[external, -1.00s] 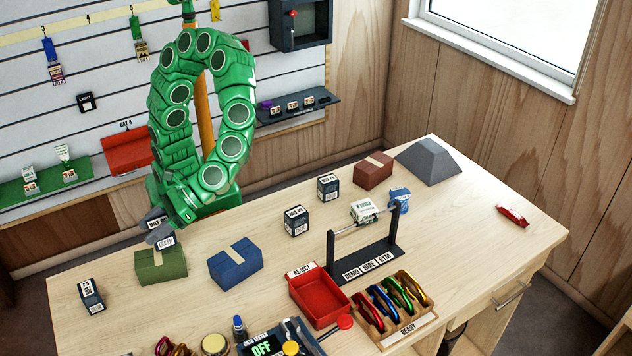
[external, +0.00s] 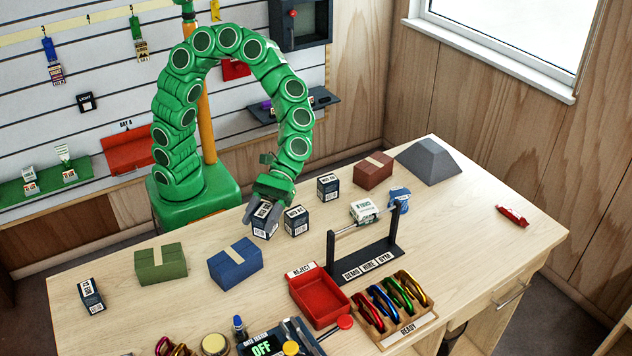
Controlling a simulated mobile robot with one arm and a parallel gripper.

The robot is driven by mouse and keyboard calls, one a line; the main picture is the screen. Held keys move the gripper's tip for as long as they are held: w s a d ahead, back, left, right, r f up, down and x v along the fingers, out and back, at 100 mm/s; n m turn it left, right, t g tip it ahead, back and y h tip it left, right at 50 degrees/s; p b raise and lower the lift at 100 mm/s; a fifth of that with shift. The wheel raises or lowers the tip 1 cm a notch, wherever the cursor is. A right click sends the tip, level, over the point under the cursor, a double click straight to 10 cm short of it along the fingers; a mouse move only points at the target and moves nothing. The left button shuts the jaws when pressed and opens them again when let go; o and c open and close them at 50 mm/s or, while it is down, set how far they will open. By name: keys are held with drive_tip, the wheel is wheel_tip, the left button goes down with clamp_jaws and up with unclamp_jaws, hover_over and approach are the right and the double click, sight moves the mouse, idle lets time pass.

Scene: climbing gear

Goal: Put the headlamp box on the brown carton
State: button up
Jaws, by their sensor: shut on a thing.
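My gripper (external: 268,202) is shut on a small dark box (external: 264,222) with white labels, whose lettering is too small to read surely. The gripper comes from above, and its fingers hide part of the box. The held box is just left of another dark labelled box (external: 296,221); I cannot tell whether it is clear of the table. The brown carton (external: 372,173), with a pale tape strip across its top, stands at the back of the table, right of and farther back than my gripper. Its top is bare.
Another dark labelled box (external: 327,188) stands between my gripper and the brown carton. A blue carton (external: 236,267) and a green carton (external: 161,266) are to the left. A grey wedge (external: 428,162) is beside the brown carton. A black bar stand (external: 366,262) is in front.

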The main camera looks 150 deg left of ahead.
drive_tip(key=a+n+t+y, duration=0.2)
drive_tip(key=a+n+t, duration=0.1)
drive_tip(key=a, duration=1)
drive_tip(key=n+t+y, duration=0.3)
drive_tip(key=n+y, duration=0.5)
drive_tip(key=y, duration=0.1)
hover_over(377, 164)
drive_tip(key=shift+w+f, duration=0.1)
drive_tip(key=shift+f, duration=3)
drive_tip(key=o, duration=1.1)
drive_tip(key=shift+f, duration=0.1)
